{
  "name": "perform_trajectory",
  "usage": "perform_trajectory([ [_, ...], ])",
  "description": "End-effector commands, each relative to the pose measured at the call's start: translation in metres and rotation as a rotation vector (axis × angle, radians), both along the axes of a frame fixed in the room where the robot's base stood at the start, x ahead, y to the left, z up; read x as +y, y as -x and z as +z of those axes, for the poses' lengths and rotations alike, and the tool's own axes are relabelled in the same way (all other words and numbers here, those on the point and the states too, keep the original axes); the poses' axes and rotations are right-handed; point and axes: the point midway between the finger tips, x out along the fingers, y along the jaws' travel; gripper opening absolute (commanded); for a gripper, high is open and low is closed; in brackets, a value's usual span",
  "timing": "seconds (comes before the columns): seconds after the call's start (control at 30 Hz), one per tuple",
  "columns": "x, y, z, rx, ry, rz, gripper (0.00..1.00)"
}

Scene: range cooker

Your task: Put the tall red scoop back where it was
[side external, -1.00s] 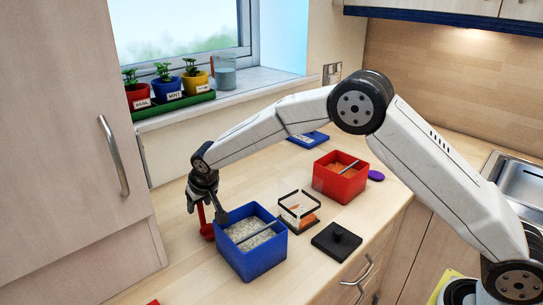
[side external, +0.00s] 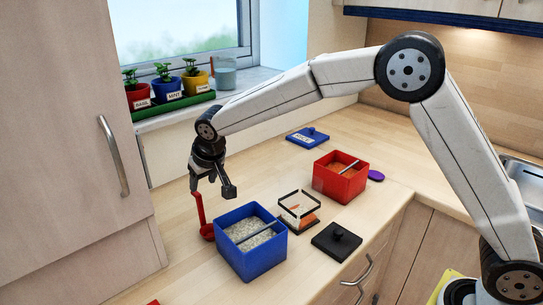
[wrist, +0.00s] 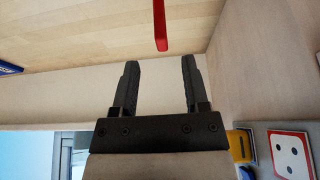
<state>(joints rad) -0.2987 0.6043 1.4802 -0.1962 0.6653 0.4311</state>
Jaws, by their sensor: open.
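The tall red scoop (side external: 200,214) stands on the counter with its handle up, just left of the blue box. Its bowl is low, by the box's left wall. My gripper (side external: 211,190) is open and empty, above and beside the scoop's handle top. In the wrist view the red handle (wrist: 160,26) shows beyond the open fingers (wrist: 160,68), centred between them but apart from them. The scoop's bowl is out of the wrist view.
The blue box (side external: 250,256) holds pale grains and a levelling bar. A red box (side external: 338,184), a clear-sided container (side external: 299,213), a black lid (side external: 336,241) and a blue lid (side external: 307,138) lie rightward. A tall cabinet (side external: 70,120) stands close on the left.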

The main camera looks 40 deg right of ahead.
Motion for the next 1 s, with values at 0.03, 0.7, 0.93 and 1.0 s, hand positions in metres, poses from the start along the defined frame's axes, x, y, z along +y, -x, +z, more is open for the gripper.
perform_trajectory([
  [0.03,0.000,0.002,0.006,-0.001,0.000,0.000,0.58],
  [0.7,0.000,0.010,0.023,0.001,0.000,0.000,0.58],
  [0.93,-0.001,0.011,0.023,0.001,0.000,0.000,0.58],
  [1.0,-0.002,0.012,0.022,0.003,0.000,0.000,0.58],
])
